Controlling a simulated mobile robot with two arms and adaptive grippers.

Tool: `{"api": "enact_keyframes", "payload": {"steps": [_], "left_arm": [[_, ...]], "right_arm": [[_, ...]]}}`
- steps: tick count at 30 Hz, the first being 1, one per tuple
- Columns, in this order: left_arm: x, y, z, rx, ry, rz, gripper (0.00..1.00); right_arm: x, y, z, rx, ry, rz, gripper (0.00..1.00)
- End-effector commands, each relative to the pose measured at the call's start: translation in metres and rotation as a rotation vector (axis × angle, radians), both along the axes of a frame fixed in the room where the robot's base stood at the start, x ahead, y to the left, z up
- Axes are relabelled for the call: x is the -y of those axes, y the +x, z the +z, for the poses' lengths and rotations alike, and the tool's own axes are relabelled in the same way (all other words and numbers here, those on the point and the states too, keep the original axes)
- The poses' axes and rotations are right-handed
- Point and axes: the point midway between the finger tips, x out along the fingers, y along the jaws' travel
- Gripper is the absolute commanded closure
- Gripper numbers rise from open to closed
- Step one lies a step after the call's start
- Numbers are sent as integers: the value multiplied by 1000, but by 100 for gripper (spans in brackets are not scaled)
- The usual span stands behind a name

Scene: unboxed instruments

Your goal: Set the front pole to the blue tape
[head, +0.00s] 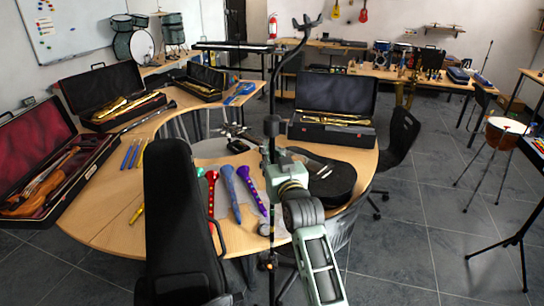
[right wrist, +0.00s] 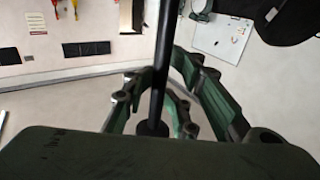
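A black stand pole (head: 272,90) rises upright in the middle of the head view, with a curved hook at its top and a dark collar partway down. My right gripper (head: 272,165) is at the pole, below the collar. In the right wrist view the pole (right wrist: 162,65) runs between the green fingers of my right gripper (right wrist: 160,85), with a round dark knob near its lower end. I cannot tell whether the fingers press on it. I cannot make out blue tape on the pole. My left gripper is not in view.
A curved wooden table (head: 100,215) surrounds the pole, carrying open instrument cases and coloured recorders (head: 229,185). A tall black case (head: 175,220) stands close at front left. A black chair (head: 402,140) stands to the right.

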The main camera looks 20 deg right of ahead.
Motion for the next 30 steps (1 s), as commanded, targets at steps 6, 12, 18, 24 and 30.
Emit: {"api": "enact_keyframes", "payload": {"steps": [6,12,18,24,30], "left_arm": [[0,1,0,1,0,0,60],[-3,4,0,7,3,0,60],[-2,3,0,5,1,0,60],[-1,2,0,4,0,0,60],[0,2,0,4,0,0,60]], "right_arm": [[0,0,-4,-7,0,0,69],[0,-2,-5,-10,0,-1,69],[1,-23,-6,-10,0,-1,69],[0,-62,-6,-10,0,0,69],[0,-98,-6,-10,1,-1,69]]}}
